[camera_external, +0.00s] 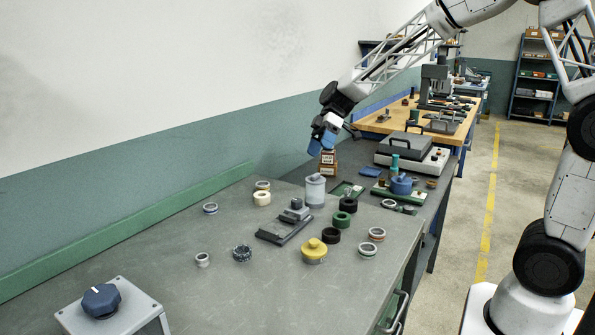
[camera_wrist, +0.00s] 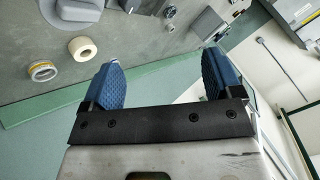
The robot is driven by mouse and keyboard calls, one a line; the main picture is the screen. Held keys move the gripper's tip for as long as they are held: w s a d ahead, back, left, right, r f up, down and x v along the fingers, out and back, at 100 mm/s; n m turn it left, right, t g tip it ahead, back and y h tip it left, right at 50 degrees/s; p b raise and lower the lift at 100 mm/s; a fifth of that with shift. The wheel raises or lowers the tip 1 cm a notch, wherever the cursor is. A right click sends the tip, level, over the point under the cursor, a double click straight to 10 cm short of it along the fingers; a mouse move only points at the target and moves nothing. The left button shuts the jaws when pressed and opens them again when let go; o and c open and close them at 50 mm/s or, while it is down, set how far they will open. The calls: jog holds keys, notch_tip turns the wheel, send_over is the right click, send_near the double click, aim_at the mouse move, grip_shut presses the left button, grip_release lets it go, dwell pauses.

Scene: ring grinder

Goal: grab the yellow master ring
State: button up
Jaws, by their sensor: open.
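The yellow master ring (camera_external: 314,249) appears as a yellow piece with a raised knob, near the front middle of the grey workbench in the external view. It seems to sit on a metal ring. My gripper (camera_external: 322,142) is raised above the back of the bench, well behind the yellow piece and apart from it. The wrist view shows my gripper (camera_wrist: 160,72) with its two blue pads wide apart and nothing between them. The yellow piece is not recognisable in the wrist view.
A black ring (camera_external: 331,235), a green ring (camera_external: 341,219) and a dark grey fixture (camera_external: 284,227) stand close to the yellow piece. A cream ring (camera_external: 262,198) lies farther back; it also shows in the wrist view (camera_wrist: 82,48). A control box (camera_external: 113,312) stands front left.

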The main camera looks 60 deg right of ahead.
aim_at(276, 184)
jog(key=w+d+f+n+t+y, duration=0.1)
jog(key=w+d+f+n+y, duration=0.1)
jog(key=w+f, duration=0.3)
jog(key=w+d+f+n+t+y, duration=0.1)
jog(key=w+d+f, duration=0.3)
jog(key=w, duration=0.5)
jog(key=w+d+f+n+t+y, duration=0.1)
jog(key=w+d+f+n+y, duration=0.2)
jog(key=w+f, duration=0.5)
jog(key=shift+d+f+t+y, duration=0.15)
jog(key=shift+d+t+y, duration=0.15)
jog(key=shift+d, duration=0.05)
jog(key=shift+x, duration=1.25)
jog(key=shift+s+a, duration=0.1)
jog(key=shift+a, duration=0.05)
jog(key=shift+x, duration=2.5)
jog(key=shift+c, duration=0.2)
